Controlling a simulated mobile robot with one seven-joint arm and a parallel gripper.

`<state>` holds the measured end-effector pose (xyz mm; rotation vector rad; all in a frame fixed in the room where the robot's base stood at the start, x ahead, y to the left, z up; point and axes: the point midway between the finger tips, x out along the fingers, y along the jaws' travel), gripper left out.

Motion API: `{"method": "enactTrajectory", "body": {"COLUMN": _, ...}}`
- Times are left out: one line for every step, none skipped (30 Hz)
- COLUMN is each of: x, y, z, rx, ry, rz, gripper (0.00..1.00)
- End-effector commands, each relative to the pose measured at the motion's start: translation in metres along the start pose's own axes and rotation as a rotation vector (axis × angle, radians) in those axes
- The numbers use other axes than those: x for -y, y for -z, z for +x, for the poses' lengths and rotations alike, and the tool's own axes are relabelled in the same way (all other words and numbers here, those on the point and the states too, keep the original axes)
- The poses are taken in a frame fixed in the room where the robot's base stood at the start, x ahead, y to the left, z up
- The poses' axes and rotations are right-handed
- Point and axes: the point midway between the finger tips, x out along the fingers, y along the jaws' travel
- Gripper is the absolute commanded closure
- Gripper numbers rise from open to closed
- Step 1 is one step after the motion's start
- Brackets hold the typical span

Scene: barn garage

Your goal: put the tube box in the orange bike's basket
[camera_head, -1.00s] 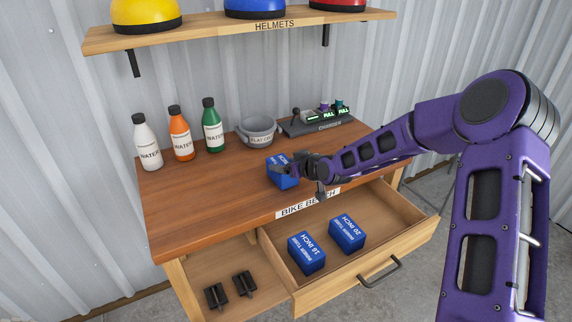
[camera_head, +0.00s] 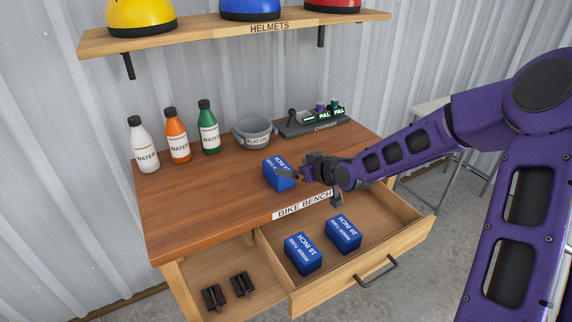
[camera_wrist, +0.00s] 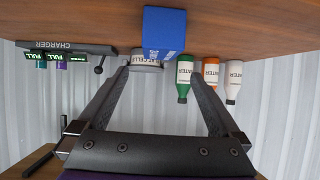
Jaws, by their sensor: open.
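A blue box (camera_head: 275,178) stands on the wooden bench top near its front edge; its label is partly hidden by my gripper. Two more blue tube boxes lie in the open drawer, one marked 16 inch (camera_head: 303,254) and one marked 20 inch (camera_head: 343,234). My gripper (camera_head: 310,187) is open and empty, just right of the bench-top box. In the wrist view, which is upside down, the fingers (camera_wrist: 162,82) are spread wide and the blue box (camera_wrist: 163,32) is beyond the tips. The orange bike and its basket are in neither view.
White, orange and green water bottles (camera_head: 177,136) stand at the back left of the bench (camera_head: 205,205). A grey flat cell bin (camera_head: 252,133) and a charger (camera_head: 318,126) are behind the box. The open drawer (camera_head: 385,262) sticks out in front. A helmet shelf (camera_head: 215,38) hangs above.

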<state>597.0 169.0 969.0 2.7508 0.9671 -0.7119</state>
Motion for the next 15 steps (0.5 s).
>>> {"method": "enactTrajectory", "body": {"x": -0.002, "y": 0.001, "z": -0.012, "rx": 0.0, "ry": -0.003, "rz": 0.001, "gripper": 0.0}}
{"method": "enactTrajectory", "body": {"x": -0.001, "y": 0.001, "z": -0.017, "rx": 0.001, "ry": -0.003, "rz": 0.0, "gripper": 0.0}}
{"method": "enactTrajectory", "body": {"x": -0.001, "y": 0.001, "z": -0.023, "rx": 0.0, "ry": -0.003, "rz": -0.001, "gripper": 0.0}}
{"method": "enactTrajectory", "body": {"x": -0.001, "y": 0.001, "z": -0.027, "rx": 0.0, "ry": -0.002, "rz": 0.001, "gripper": 0.0}}
{"method": "enactTrajectory", "body": {"x": -0.001, "y": 0.001, "z": -0.031, "rx": 0.0, "ry": -0.002, "rz": 0.002, "gripper": 0.0}}
{"method": "enactTrajectory", "body": {"x": -0.001, "y": 0.001, "z": -0.035, "rx": -0.001, "ry": -0.002, "rz": 0.001, "gripper": 0.0}}
{"method": "enactTrajectory", "body": {"x": -0.001, "y": 0.001, "z": -0.038, "rx": 0.0, "ry": -0.001, "rz": 0.0, "gripper": 0.0}}
{"method": "enactTrajectory", "body": {"x": 0.0, "y": 0.001, "z": -0.04, "rx": 0.0, "ry": -0.001, "rz": 0.0, "gripper": 0.0}}
{"method": "enactTrajectory", "body": {"x": 0.0, "y": 0.001, "z": -0.042, "rx": 0.0, "ry": 0.0, "rz": 0.0, "gripper": 0.0}}
{"method": "enactTrajectory", "body": {"x": 0.0, "y": 0.0, "z": -0.043, "rx": 0.001, "ry": 0.0, "rz": 0.0, "gripper": 0.0}}
{"method": "enactTrajectory", "body": {"x": 0.0, "y": 0.0, "z": -0.043, "rx": 0.005, "ry": -0.002, "rz": -0.001, "gripper": 0.0}}
{"method": "enactTrajectory", "body": {"x": -0.002, "y": -0.002, "z": -0.042, "rx": 0.016, "ry": -0.006, "rz": -0.003, "gripper": 0.0}}
{"method": "enactTrajectory", "body": {"x": -0.004, "y": -0.004, "z": -0.04, "rx": 0.032, "ry": -0.012, "rz": -0.006, "gripper": 0.0}}
{"method": "enactTrajectory", "body": {"x": -0.007, "y": -0.007, "z": -0.038, "rx": 0.051, "ry": -0.02, "rz": -0.008, "gripper": 0.0}}
{"method": "enactTrajectory", "body": {"x": -0.013, "y": -0.011, "z": -0.033, "rx": 0.086, "ry": -0.035, "rz": -0.013, "gripper": 0.0}}
